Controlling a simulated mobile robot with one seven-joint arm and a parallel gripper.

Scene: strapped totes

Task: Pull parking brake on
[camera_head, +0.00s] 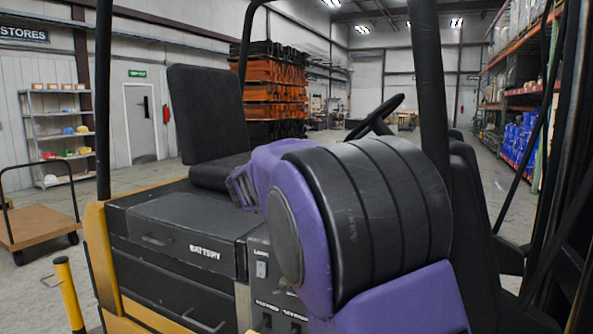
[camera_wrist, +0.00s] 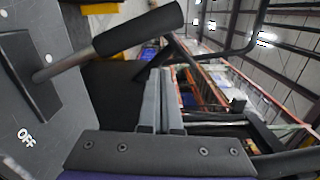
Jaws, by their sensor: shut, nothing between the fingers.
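The parking brake lever shows in the wrist view as a metal shaft with a thick black grip (camera_wrist: 138,30). It rises from a slot in a dark plate (camera_wrist: 22,75) on a grey panel, at the upper left. White "OFF" lettering (camera_wrist: 26,138) is on the panel below the plate. My gripper (camera_wrist: 160,88) is shut and empty, its two grey fingers side by side to the right of the lever shaft and below the grip, apart from both in the picture. In the head view my arm hides the gripper, and I cannot make out the lever.
The head view shows the forklift's black seat (camera_head: 207,115), steering wheel (camera_head: 376,115), battery box (camera_head: 185,228) and dark posts around my arm. A flat cart (camera_head: 38,225) and yellow bollard (camera_head: 68,293) stand at left. Racks (camera_head: 520,95) line the right; open floor lies beyond.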

